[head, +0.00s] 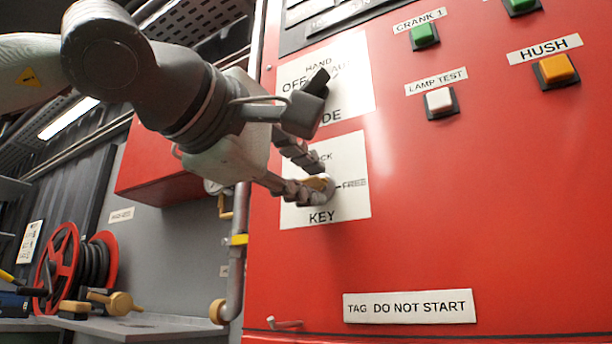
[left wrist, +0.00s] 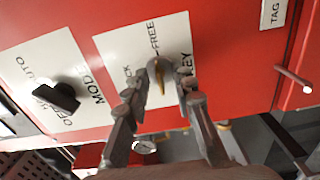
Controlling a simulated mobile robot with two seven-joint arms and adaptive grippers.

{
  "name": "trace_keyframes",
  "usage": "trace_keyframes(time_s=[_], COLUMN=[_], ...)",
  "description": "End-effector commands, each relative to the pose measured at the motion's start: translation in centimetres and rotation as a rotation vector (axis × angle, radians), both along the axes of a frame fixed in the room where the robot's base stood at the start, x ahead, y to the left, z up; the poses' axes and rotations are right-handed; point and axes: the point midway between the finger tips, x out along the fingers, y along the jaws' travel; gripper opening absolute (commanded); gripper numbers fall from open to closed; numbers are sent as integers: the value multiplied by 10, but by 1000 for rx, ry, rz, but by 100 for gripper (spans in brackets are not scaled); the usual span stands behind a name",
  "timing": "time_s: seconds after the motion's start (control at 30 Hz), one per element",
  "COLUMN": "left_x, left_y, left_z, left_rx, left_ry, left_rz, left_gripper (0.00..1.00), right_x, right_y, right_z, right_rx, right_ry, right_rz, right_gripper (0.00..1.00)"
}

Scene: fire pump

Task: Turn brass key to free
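The brass key (head: 318,183) sits in its round lock on the white KEY plate (head: 350,200) of the red panel. The plate has a FREE mark at right and a partly hidden LOCK mark above. My left gripper (head: 306,172) is open at the key, one finger above and one below it. In the left wrist view the key (left wrist: 161,80) shows between the two spread fingertips (left wrist: 162,87), with gaps visible on both sides. Part of the key is hidden in the head view, and I cannot tell its exact turn angle. My right gripper is not in view.
Just above is the black mode switch (head: 316,84), close to my left wrist. Green, white and orange buttons (head: 439,102) are on the panel at upper right. A small hook (head: 286,324) sticks out low on the panel. A pipe (head: 236,260) stands left of it.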

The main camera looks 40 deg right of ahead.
Motion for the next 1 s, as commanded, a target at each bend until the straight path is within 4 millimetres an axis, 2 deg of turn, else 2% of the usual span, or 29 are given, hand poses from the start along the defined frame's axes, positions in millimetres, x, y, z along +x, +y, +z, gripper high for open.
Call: trace_keyframes(time_s=[0.13,0.27,0.5,0.7,0.83,1.0], left_x=[-1,-8,-27,-40,-45,-46], left_y=[4,20,69,99,109,111], left_z=[0,1,1,0,0,0], left_rx=[-1,-3,-2,-1,0,0], left_ry=[1,0,-2,0,0,0], left_rz=[0,0,2,2,0,0], left_gripper=[25,25,25,25,25,25], right_x=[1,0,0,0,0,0], right_y=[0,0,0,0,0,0], right_z=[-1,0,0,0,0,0], right_rx=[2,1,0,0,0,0], right_ry=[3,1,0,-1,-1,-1], right_rz=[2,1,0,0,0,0], right_gripper=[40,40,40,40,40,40])
